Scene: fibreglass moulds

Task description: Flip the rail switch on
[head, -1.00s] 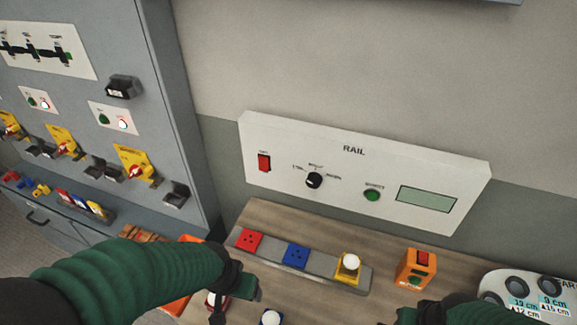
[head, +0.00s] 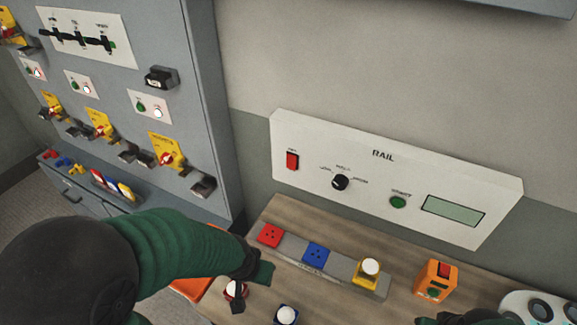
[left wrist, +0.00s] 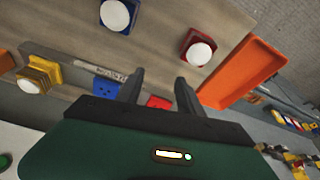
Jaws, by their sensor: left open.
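The white rail panel (head: 300,135) is on the wall behind the table, labelled RAIL. Its red rocker switch (head: 292,160) is at the panel's left end; whether it is on or off is too small to tell. My left gripper (head: 252,282) is open and empty over the table, below and in front of the switch, apart from the panel. In the left wrist view its two fingers (left wrist: 158,80) are spread. My right gripper (head: 462,319) shows only partly at the bottom edge, far right of the switch; its fingers are cut off.
The panel also has a black knob (head: 341,182), a green button (head: 398,202) and a display (head: 453,210). A grey cabinet (head: 205,100) stands left.

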